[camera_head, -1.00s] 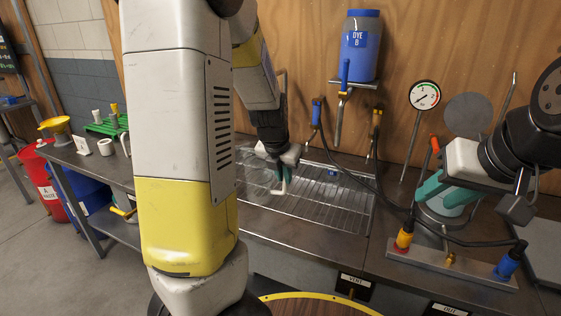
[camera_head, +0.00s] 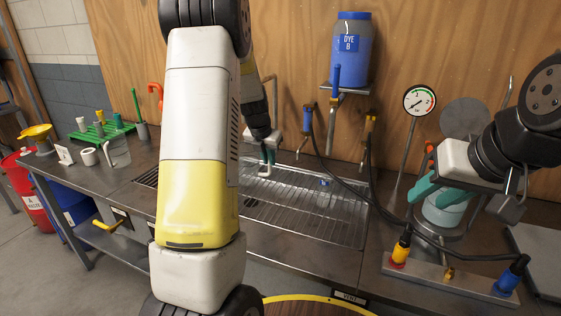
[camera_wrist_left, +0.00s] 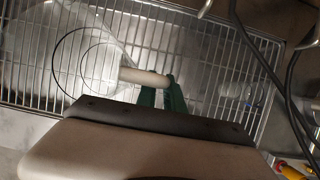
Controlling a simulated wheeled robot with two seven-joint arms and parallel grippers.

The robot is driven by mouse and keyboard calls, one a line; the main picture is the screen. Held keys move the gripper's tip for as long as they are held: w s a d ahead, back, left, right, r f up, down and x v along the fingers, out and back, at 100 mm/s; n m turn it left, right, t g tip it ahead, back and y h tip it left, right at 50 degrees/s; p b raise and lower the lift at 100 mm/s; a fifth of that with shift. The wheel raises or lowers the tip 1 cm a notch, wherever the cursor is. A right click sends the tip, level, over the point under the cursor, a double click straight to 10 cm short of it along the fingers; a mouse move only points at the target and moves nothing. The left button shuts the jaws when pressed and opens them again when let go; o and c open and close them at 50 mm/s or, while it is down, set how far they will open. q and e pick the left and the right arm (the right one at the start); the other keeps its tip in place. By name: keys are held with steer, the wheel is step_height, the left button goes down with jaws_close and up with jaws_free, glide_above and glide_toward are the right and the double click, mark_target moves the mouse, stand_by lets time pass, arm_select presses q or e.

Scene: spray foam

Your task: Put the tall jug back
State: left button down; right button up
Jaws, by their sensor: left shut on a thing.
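My left gripper (camera_head: 267,163) is over the wire rack (camera_head: 335,228), partly behind my own left arm. In the left wrist view, its green fingers (camera_wrist_left: 163,97) are shut on the pale handle (camera_wrist_left: 143,76) of a large clear jug (camera_wrist_left: 85,62). The jug is see-through and the rack shows through it; in the head view it is mostly hidden by my arm. Whether its base touches the rack, I cannot tell.
Another clear jug (camera_head: 118,153) stands at the left bench beside a white mug (camera_head: 89,157) and a green rack (camera_head: 102,130). A small clear bottle (camera_head: 324,192) is on the wire rack. A blue dye bottle (camera_head: 352,62) is above, with hoses and a gauge (camera_head: 419,100) at right.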

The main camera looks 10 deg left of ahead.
arm_select(q)
steer(key=shift+a+x, duration=0.25)
steer(key=shift+x, duration=0.75)
steer(key=shift+a+x, duration=0.2)
steer(key=shift+x, duration=0.75)
steer(key=shift+w+f, duration=0.1)
steer(key=shift+f, duration=0.05)
steer(key=c, duration=1.5)
jaws_free()
steer(key=shift+o, duration=0.2)
